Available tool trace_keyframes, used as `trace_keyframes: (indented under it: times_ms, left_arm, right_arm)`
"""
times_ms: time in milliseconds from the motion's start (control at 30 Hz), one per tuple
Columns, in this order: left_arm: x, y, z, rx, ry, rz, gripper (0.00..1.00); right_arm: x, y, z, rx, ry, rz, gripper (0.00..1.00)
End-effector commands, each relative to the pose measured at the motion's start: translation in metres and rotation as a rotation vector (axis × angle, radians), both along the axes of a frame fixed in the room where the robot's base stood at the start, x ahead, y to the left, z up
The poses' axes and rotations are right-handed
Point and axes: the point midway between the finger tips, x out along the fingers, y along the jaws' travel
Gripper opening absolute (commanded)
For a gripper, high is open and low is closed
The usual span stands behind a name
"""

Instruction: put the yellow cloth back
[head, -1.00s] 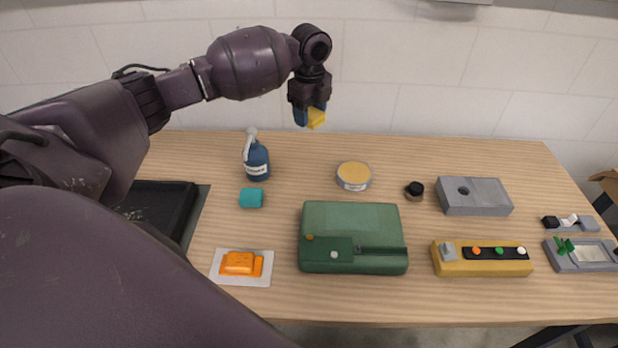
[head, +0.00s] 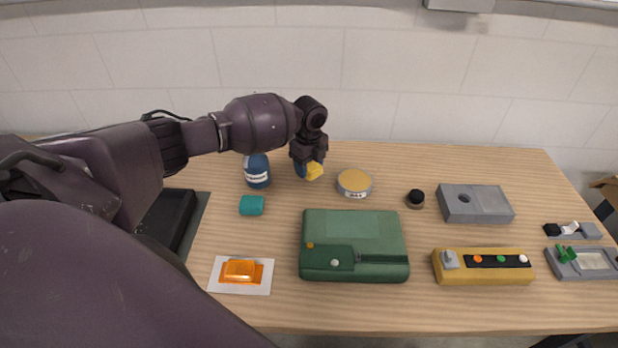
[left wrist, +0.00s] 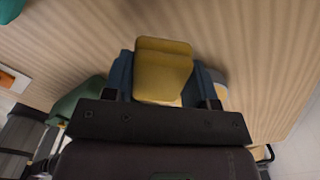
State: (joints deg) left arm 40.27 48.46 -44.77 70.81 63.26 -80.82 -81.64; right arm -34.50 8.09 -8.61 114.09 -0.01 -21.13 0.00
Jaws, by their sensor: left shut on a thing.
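The yellow cloth (head: 315,171) is a small folded block held between the fingers of my left gripper (head: 307,168). It also shows in the left wrist view (left wrist: 163,70), between the blue fingers, with wood tabletop behind it. My left gripper is shut on it and points down, low over the back of the table between the blue bottle and the round tin. I cannot tell whether the cloth touches the table. My right gripper is not in view.
Nearby stand a blue bottle (head: 257,172), partly behind my arm, a round tin (head: 354,183) and a teal block (head: 252,205). A green case (head: 354,260), an orange item (head: 239,271) on a white card, a yellow panel (head: 484,281) and a grey block (head: 476,204) lie around.

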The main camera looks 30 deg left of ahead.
Motion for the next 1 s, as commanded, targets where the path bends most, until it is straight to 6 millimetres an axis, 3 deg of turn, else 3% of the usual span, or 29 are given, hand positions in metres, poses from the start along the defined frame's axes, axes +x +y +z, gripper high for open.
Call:
trace_keyframes:
  times_ms: [167, 500, 900, 933, 1000]
  left_arm:
    - [0.0, -0.001, -0.009, -0.001, -0.001, 0.0, 0.33]
    - [0.0, 0.0, -0.047, -0.001, 0.0, 0.001, 0.33]
    - [0.0, 0.0, -0.052, -0.001, 0.0, 0.0, 0.33]
    - [0.0, 0.0, -0.051, 0.0, 0.0, 0.0, 0.57]
    - [0.0, 0.0, -0.051, 0.0, 0.0, 0.0, 0.67]
  right_arm:
    - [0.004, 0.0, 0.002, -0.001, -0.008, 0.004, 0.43]
    - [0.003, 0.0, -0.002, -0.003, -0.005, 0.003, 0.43]
    - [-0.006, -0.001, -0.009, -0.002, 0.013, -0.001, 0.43]
    - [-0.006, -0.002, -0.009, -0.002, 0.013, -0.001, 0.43]
    - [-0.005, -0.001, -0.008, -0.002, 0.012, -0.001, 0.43]
